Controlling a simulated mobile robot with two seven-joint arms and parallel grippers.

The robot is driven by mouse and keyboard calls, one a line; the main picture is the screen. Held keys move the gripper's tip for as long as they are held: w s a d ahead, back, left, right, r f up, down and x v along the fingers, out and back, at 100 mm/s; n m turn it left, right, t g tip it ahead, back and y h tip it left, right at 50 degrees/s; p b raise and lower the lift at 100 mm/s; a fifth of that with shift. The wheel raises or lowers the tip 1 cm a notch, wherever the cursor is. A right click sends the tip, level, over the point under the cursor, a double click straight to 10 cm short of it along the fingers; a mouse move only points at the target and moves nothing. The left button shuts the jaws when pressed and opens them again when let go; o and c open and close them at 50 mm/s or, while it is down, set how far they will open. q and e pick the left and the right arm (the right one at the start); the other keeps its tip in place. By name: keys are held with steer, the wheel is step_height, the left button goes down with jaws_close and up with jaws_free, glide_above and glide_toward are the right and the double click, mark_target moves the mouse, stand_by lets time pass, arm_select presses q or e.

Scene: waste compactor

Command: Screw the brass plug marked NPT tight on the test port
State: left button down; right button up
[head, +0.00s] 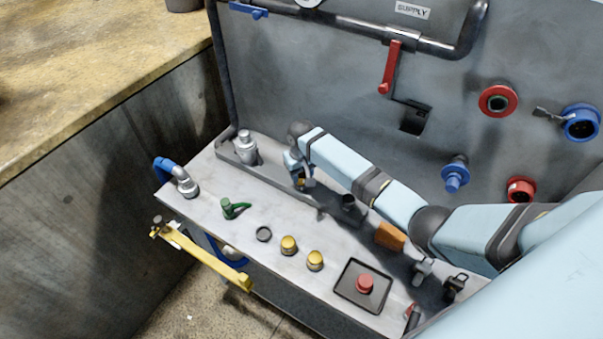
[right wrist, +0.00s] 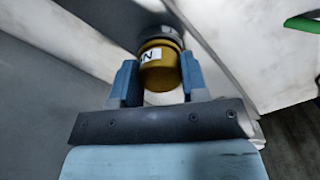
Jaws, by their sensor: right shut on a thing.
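My right gripper (head: 303,182) is at the rear rail of the bench panel, and its fingers also show in the right wrist view (right wrist: 158,82). It is shut on the brass plug (right wrist: 160,65), one finger on each side. The plug's white label shows the letter N and part of another letter; the rest is turned out of sight. The plug sits against a grey round fitting (right wrist: 160,35), which looks like the test port. I cannot tell how deep the thread is engaged. In the head view the gripper mostly hides the plug. My left gripper is not in view.
Two brass-coloured caps (head: 288,245) (head: 315,260), a green lever (head: 235,209) and a red button (head: 364,283) are on the panel. A silver fitting (head: 244,147) stands left of my gripper and a dark fitting (head: 348,203) right of it. A red-handled valve (head: 390,68) is above.

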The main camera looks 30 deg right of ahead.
steer(key=m, duration=0.4)
steer(key=shift+a+m, duration=0.1)
steer(key=shift+m, duration=0.3)
